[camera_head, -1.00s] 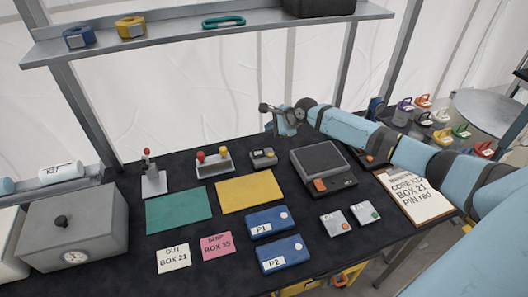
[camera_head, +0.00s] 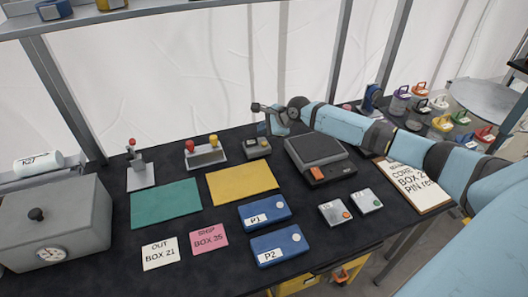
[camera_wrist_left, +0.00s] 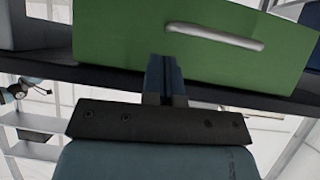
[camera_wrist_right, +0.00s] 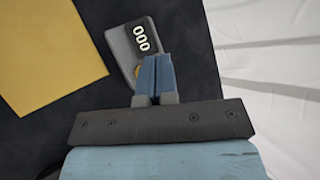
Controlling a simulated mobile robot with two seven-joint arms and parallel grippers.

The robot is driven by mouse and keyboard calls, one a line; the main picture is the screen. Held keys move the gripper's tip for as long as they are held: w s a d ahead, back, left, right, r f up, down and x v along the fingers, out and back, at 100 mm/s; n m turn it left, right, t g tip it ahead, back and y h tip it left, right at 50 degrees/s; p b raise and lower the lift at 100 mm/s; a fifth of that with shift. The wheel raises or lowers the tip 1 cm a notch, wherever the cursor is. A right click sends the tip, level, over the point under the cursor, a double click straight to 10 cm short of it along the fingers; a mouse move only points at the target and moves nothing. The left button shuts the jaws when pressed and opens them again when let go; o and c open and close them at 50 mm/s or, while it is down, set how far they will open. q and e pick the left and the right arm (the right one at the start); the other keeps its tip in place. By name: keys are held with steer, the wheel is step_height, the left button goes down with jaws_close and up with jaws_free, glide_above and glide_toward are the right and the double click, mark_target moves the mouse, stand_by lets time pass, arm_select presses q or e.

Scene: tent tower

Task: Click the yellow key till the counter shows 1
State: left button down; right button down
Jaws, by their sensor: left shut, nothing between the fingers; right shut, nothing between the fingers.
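The counter (camera_head: 257,147) is a small grey box at the back of the black table. In the right wrist view the counter (camera_wrist_right: 125,45) has a dark display reading 000. Its yellow key (camera_wrist_right: 138,71) shows only as a sliver beside my fingertips, which hide the rest. My right gripper (camera_head: 267,131) is shut and empty, pointing down just above the counter; it also shows in the right wrist view (camera_wrist_right: 155,60). I cannot tell whether it touches the key. My left gripper (camera_wrist_left: 163,62) is shut and empty, in front of a green panel with a silver handle (camera_wrist_left: 215,37).
A stand with red and yellow knobs (camera_head: 206,155) is left of the counter, and a dark scale-like device (camera_head: 318,158) is right of it. Yellow (camera_head: 241,184) and green (camera_head: 166,203) mats lie in front. A shelf (camera_head: 150,15) runs above the back.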

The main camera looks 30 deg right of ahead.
mark_target(257, 140)
steer(key=shift+f+p, duration=0.3)
steer(key=shift+f, duration=0.4)
arm_select(q)
steer(key=shift+a+f, duration=0.2)
steer(key=shift+f, duration=0.15)
arm_select(e)
steer(key=shift+f, duration=0.75)
arm_select(q)
steer(key=shift+f, duration=0.15)
steer(key=shift+r, duration=0.2)
arm_select(e)
steer(key=shift+f+p, duration=0.3)
steer(key=shift+f, duration=0.05)
arm_select(q)
steer(key=shift+r, duration=0.2)
arm_select(e)
steer(key=shift+f, duration=0.1)
